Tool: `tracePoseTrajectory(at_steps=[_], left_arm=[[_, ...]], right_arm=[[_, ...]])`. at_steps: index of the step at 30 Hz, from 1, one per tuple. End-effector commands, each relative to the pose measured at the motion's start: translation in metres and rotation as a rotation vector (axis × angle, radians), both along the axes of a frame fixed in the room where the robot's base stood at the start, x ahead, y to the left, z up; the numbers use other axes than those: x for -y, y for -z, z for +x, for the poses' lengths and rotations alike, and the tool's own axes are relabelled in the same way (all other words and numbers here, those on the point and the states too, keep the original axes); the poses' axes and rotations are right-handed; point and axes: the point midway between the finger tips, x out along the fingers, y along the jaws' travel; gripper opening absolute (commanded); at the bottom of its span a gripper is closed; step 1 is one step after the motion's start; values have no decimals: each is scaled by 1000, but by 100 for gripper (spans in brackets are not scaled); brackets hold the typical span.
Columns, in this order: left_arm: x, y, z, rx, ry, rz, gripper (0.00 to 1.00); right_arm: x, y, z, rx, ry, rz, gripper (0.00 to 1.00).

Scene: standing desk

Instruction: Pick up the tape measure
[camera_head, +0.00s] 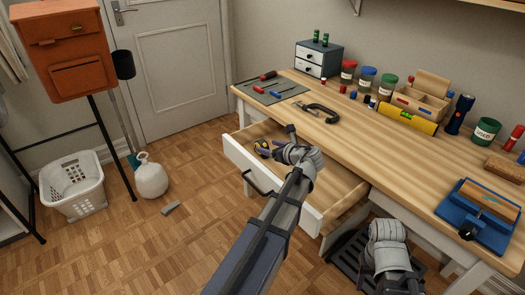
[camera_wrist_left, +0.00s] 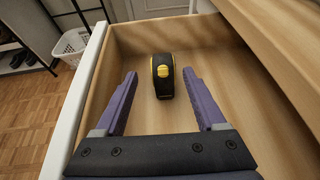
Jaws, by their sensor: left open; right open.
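The tape measure (camera_wrist_left: 163,75) is black with a yellow button and lies on the floor of the open drawer (camera_wrist_left: 142,39). In the head view a small yellow patch beside the left fingers seems to be part of it. My left gripper (camera_wrist_left: 159,74) is open, its purple fingers on either side of the tape measure in the picture, with gaps on both sides. Whether the fingertips reach down to its level I cannot tell. In the head view my left gripper (camera_head: 266,149) is over the drawer's left part. My right arm's wrist shows at the lower right; its fingers are hidden.
The drawer front (camera_head: 266,182) and side walls surround the left gripper. The desk top (camera_head: 345,133) overhangs the drawer's back. The rest of the drawer floor looks empty.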

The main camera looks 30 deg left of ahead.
Motion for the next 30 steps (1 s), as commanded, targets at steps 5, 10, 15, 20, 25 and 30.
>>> tracePoseTrajectory(at_steps=[5, 10, 15, 20, 25, 30], left_arm=[[-8, 4, 4, 1, 0, 0, 72], [-15, 10, 9, 1, -2, -1, 72], [-33, 22, 22, 0, -4, -1, 72], [-48, 27, 28, 1, -2, -2, 72], [-48, 25, 28, 0, 0, -1, 72], [-48, 25, 28, 0, 0, -1, 58]], right_arm=[[0, 4, 0, 0, 0, -1, 50], [0, 10, 0, 1, 0, -2, 50], [1, 22, 0, 1, -1, -3, 50], [1, 26, 0, 1, -2, -4, 50], [1, 25, 0, 1, -2, -4, 50], [1, 25, 0, 1, -2, -4, 50]])
